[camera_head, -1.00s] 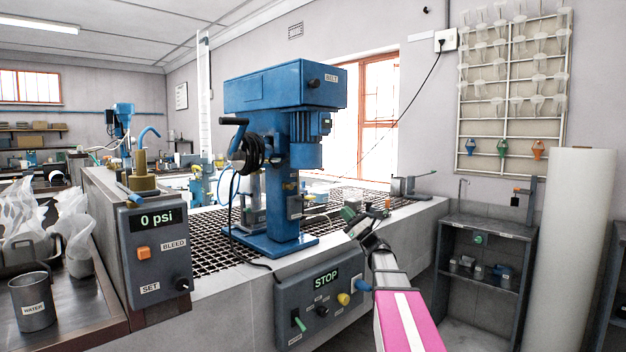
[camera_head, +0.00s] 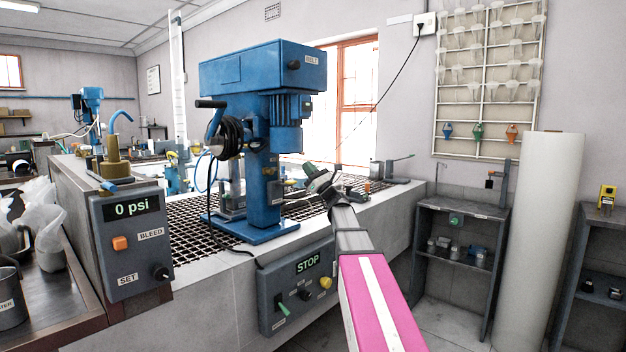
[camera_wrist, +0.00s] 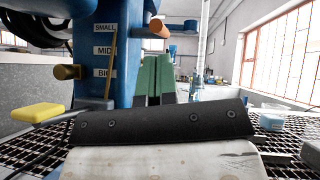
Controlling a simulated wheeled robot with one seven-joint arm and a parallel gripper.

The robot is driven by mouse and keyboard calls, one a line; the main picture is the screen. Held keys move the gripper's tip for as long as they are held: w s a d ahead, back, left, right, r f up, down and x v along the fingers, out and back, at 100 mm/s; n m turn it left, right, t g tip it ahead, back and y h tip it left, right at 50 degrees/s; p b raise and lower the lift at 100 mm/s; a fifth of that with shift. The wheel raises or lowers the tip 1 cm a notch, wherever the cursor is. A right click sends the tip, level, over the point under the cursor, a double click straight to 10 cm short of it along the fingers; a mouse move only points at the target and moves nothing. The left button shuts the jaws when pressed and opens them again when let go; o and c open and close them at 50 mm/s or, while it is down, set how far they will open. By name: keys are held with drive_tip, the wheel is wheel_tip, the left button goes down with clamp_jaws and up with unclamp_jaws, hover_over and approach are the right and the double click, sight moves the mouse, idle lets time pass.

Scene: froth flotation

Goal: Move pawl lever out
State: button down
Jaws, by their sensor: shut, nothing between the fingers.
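The blue flotation machine (camera_head: 262,140) stands on the grated bench. Its column (camera_wrist: 103,65) fills the left of the wrist view, with SMALL, MID and BIG labels and a thin upright strip. A brass knob (camera_wrist: 67,72) sticks out beside BIG. A brown-orange peg (camera_wrist: 157,28) juts from the upper right of the column. I cannot tell for sure which part is the pawl lever. My gripper (camera_head: 312,174) is right of the column; its green fingers (camera_wrist: 157,62) are together, empty, below the peg. Contact cannot be told.
A cable reel with a black-handled crank (camera_head: 212,104) is on the machine's left. The grating (camera_head: 185,235) surrounds the machine's base.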

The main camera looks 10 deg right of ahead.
drive_tip(key=shift+s+a+r, duration=0.1)
drive_tip(key=shift+r, duration=0.8)
drive_tip(key=r+h, duration=0.1)
drive_tip(key=r+g+h, duration=0.1)
drive_tip(key=r, duration=0.1)
drive_tip(key=s+r+m, duration=0.1)
drive_tip(key=shift+d+r+h, duration=0.3)
drive_tip(key=shift+r+h, duration=0.05)
drive_tip(key=shift+h, duration=0.05)
drive_tip(key=shift+f, duration=0.1)
